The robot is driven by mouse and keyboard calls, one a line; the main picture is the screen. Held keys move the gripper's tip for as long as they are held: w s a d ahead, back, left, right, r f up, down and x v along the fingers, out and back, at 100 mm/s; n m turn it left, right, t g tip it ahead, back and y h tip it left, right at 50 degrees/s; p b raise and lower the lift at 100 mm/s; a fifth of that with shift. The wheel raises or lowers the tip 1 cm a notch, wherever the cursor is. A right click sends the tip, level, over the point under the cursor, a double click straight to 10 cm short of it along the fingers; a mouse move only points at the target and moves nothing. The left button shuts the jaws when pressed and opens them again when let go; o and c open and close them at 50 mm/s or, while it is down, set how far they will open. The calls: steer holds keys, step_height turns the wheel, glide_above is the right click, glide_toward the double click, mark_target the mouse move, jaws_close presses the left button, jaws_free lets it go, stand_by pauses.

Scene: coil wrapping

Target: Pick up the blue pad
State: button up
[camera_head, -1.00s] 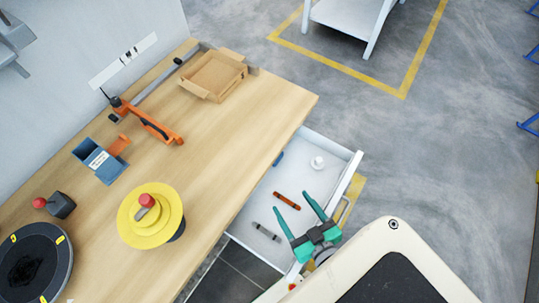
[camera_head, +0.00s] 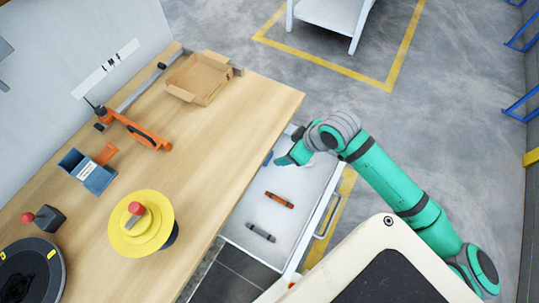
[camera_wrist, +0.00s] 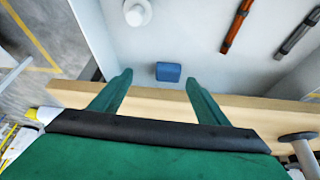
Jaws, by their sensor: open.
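The blue pad (camera_wrist: 168,72) lies on the white floor of the open drawer (camera_head: 250,215), close to the wooden tabletop's edge. In the head view only a small blue part of the pad (camera_head: 268,158) shows beside my gripper (camera_head: 286,158). My gripper is over the drawer's far end, pointing at the pad. In the wrist view the two green fingers of my gripper (camera_wrist: 158,77) are spread apart with nothing between them. The pad appears beyond the fingertips, between their lines; the remaining gap cannot be judged exactly.
An orange marker (camera_head: 279,200) and a dark marker (camera_head: 261,232) lie in the drawer. A white round object (camera_wrist: 137,12) shows in the wrist view. The tabletop edge (camera_wrist: 260,103) runs close by the fingers. A yellow stepped disc (camera_head: 140,228) stands on the table.

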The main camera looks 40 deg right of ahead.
steer(key=a+n, duration=0.1)
steer(key=a, duration=0.1)
steer(key=g, duration=0.1)
glide_above(270, 157)
steer(key=s, duration=0.3)
steer(key=f, duration=0.4)
steer(key=shift+d+f, duration=0.15)
steer(key=shift+d, duration=0.2)
steer(key=shift+y, duration=0.3)
steer(key=shift+w+x, duration=0.15)
steer(key=shift+x, duration=1.15)
steer(key=shift+w+x, duration=0.15)
steer(key=shift+x, duration=1.2)
steer(key=c, duration=1.1)
